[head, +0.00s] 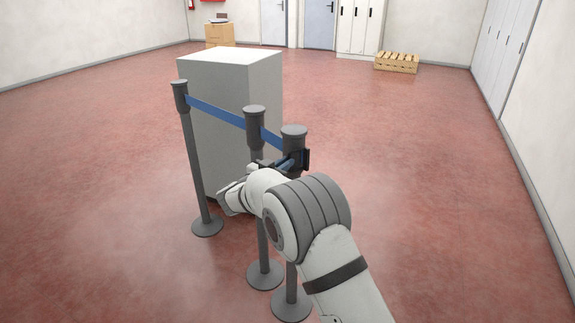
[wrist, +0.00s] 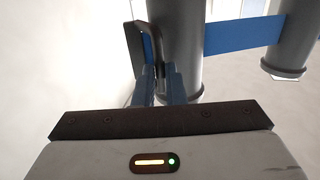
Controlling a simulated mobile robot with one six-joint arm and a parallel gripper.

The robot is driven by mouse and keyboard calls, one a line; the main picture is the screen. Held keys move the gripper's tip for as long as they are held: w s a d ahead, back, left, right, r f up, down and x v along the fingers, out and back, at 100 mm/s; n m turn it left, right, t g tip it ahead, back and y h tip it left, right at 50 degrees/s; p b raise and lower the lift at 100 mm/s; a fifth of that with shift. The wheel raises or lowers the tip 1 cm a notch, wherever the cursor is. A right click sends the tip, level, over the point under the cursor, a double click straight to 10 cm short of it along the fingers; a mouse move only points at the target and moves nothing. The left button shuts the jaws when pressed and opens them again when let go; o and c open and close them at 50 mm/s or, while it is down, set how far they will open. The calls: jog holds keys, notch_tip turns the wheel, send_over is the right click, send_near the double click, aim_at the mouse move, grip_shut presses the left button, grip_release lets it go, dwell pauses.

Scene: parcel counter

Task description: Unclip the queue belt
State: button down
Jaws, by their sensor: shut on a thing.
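Three dark grey posts stand on the floor: a left one (head: 194,150), a middle one (head: 256,132) and a near right one (head: 292,133). The blue belt (head: 216,112) runs from the left post past the middle one towards the right one; it also shows in the wrist view (wrist: 243,34). A dark belt clip (head: 306,159) is at the head of the right post; it also shows in the wrist view (wrist: 150,42), close against the post. My gripper (wrist: 156,80) is shut on the belt clip. I cannot tell whether the clip is still seated. My arm hides part of the right post in the head view.
A tall grey cabinet (head: 232,100) stands close behind the belt. A wooden crate (head: 396,62) and a brown box (head: 219,35) are far back. The red floor (head: 440,190) is clear on the right.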

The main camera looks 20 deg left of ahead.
jog(key=shift+w+a+r+p, duration=0.15)
jog(key=shift+w+a+p, duration=0.2)
jog(key=shift+a+p, duration=0.2)
jog(key=c, duration=1.5)
grip_release()
jog(key=shift+w+a, duration=0.1)
jog(key=v, duration=0.8)
jog(key=shift+w, duration=0.1)
